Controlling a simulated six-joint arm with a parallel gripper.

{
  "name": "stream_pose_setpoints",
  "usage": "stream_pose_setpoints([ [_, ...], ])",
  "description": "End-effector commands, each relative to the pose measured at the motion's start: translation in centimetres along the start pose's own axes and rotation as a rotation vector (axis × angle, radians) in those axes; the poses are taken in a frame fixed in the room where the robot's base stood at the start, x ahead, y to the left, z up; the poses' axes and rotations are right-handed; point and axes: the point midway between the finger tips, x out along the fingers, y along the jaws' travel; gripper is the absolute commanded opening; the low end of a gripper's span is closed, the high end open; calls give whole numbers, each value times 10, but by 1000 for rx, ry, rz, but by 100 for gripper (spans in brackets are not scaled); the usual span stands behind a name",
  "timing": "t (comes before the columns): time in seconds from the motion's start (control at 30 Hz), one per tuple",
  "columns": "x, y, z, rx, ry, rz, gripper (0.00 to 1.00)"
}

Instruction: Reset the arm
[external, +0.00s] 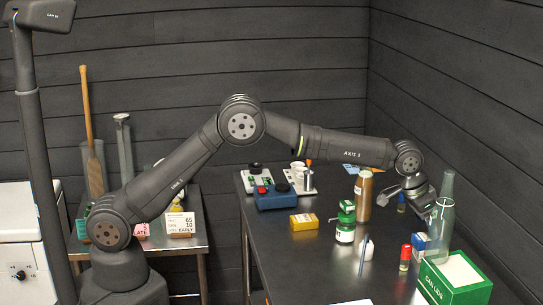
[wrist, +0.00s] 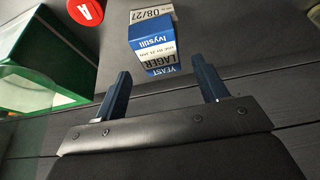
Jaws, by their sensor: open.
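My arm reaches from its base at the left across the dark table (external: 300,260), bent at the elbow. My gripper (external: 418,195) is above the table's right part, beside the tall clear bottle (external: 440,225). In the wrist view my gripper (wrist: 160,70) has its two dark blue fingers spread apart with nothing held between them. A blue and white yeast box (wrist: 152,35) shows beyond the fingertips; I cannot tell its exact distance from them.
A green can-lids box (external: 452,283) stands at the front right, near the red-capped vial (external: 405,258). A brown bottle (external: 363,197), green jar (external: 345,228) and yellow box (external: 304,221) stand mid-table. A blue device (external: 275,199) sits farther left. The table's left front is clear.

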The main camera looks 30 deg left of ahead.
Motion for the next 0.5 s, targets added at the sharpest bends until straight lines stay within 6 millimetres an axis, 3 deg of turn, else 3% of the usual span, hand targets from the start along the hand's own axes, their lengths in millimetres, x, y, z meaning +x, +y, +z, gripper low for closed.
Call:
stream_pose_setpoints([
  [0.37,-69,0,-29,0,-1,0,66],
  [0.5,-64,-10,-12,-20,-7,-9,66],
])
